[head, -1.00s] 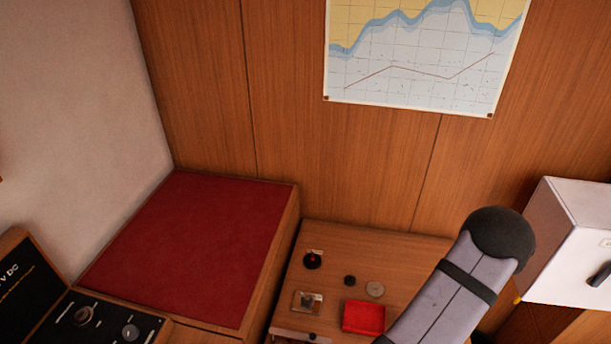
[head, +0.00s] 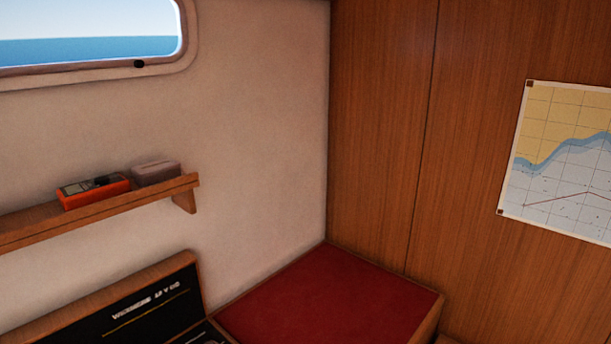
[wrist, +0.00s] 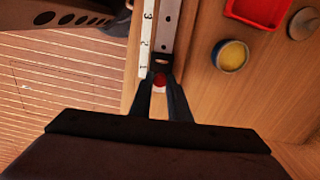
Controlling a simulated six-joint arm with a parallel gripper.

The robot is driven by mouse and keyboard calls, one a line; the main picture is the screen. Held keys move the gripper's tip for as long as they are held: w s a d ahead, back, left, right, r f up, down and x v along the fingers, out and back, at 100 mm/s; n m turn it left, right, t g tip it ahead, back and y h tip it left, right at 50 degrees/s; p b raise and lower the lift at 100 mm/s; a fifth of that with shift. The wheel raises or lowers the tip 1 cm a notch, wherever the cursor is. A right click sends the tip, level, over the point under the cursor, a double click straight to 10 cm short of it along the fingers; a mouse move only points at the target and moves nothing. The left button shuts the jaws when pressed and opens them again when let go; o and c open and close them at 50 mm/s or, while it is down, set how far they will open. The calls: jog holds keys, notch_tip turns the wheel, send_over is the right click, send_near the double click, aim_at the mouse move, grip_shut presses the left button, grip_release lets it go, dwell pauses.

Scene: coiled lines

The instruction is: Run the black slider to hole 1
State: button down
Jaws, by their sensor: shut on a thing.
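In the wrist view a metal rail (wrist: 168,28) runs up the picture beside a pale strip (wrist: 147,30) numbered 3, 2, 1 from top to bottom. A dark hole shows in the rail beside the 3. The black slider (wrist: 162,60) sits on the rail near the 1, slightly on the side of the 2. My gripper (wrist: 160,82) is shut on a red knob at the slider's lower end. The fingers hide part of the slider and the rail below it, and hole 1 cannot be seen. The head view shows neither gripper nor rail.
Right of the rail on the wooden top are a yellow-filled blue round tin (wrist: 230,57), a red tray (wrist: 234,14) and a grey disc (wrist: 304,24). Left is slatted floor (wrist: 60,80). The head view shows a red cushion (head: 325,305), a shelf (head: 100,212) and a chart (head: 562,160).

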jog(key=shift+f+b, duration=0.4)
jog(key=shift+f, duration=0.15)
jog(key=c, duration=1.8)
grip_release()
jog(key=shift+r, duration=0.15)
jog(key=shift+r+p, duration=2.5)
jog(key=shift+r, duration=0.4)
jog(key=shift+r, duration=0.15)
jog(key=shift+r+b, duration=0.3)
jog(key=shift+r, duration=0.25)
jog(key=shift+r+b, duration=0.75)
jog(key=shift+r, duration=2.2)
